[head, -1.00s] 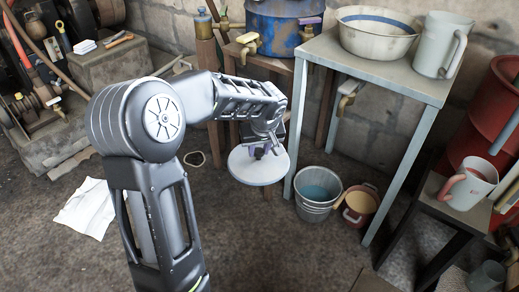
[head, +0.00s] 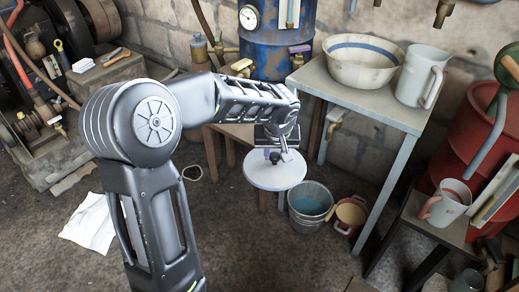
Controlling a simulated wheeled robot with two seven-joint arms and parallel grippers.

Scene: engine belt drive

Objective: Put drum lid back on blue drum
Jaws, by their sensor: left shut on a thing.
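My left gripper (head: 277,158) points down and is shut on the drum lid (head: 262,178), a pale round disc with a small dark grip at its middle. The lid hangs level in the air, in front of the wooden stand and left of the grey table. The blue drum (head: 268,42) stands at the back behind my left arm; it is rusty, with a gauge on its side. Its top is cut off by the upper edge of the picture. The lid is apart from the drum, lower and nearer to me. My right gripper is not in view.
A grey table (head: 375,107) holds a white bowl (head: 362,72) and a pale jug (head: 422,75). A metal bucket (head: 307,212) and a brown pot (head: 349,213) stand on the floor. A red drum (head: 466,135) and a stool with a mug (head: 446,203) are at right.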

